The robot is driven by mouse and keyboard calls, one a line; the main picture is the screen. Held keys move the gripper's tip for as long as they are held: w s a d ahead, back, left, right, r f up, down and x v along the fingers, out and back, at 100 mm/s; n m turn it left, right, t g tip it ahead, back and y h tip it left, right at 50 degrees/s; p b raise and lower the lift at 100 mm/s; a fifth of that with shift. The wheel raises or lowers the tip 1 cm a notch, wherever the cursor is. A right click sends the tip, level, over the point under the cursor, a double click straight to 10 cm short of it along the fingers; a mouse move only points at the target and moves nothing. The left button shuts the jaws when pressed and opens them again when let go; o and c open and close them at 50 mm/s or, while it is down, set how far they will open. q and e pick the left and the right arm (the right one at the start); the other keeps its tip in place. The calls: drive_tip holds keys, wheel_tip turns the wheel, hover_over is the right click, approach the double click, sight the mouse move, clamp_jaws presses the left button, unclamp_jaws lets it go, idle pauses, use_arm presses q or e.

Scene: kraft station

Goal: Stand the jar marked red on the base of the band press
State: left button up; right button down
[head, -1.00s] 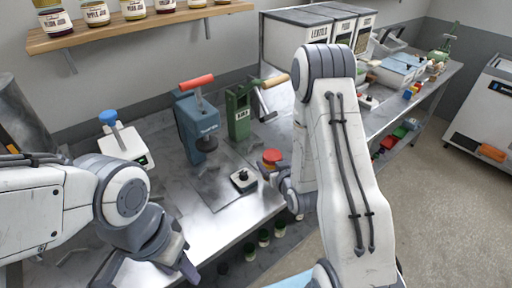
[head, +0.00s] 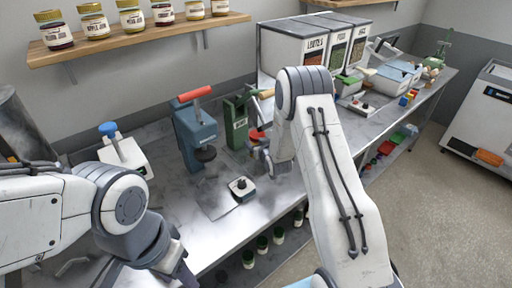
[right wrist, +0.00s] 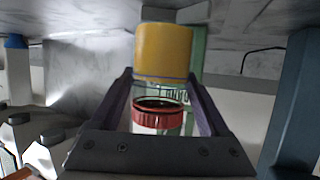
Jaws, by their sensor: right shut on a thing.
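My right gripper (head: 262,156) is shut on the jar with the red marking (head: 256,135), beside the green press. In the right wrist view the jar's red band (right wrist: 157,116) sits between the fingers, with clear glass and a yellow part beyond it. The green press (head: 235,122) has a wooden-ended lever and a white label too small to read. A blue press (head: 195,135) with a red handle stands to its left. I cannot tell from the labels which is the band press. The arm hides part of the green press's base. My left gripper (head: 175,264) is low at the front left; its jaws are unclear.
A white scale (head: 122,152) with a blue top stands at left. Labelled bins (head: 300,45) stand behind my right arm. Several jars line the shelf (head: 150,35) above. Bare bench lies before the blue press.

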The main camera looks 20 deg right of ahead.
drive_tip(key=shift+w+f+p, duration=0.15)
drive_tip(key=shift+f+p, duration=0.65)
drive_tip(key=shift+f, duration=0.85)
drive_tip(key=shift+f, duration=0.2)
unclamp_jaws()
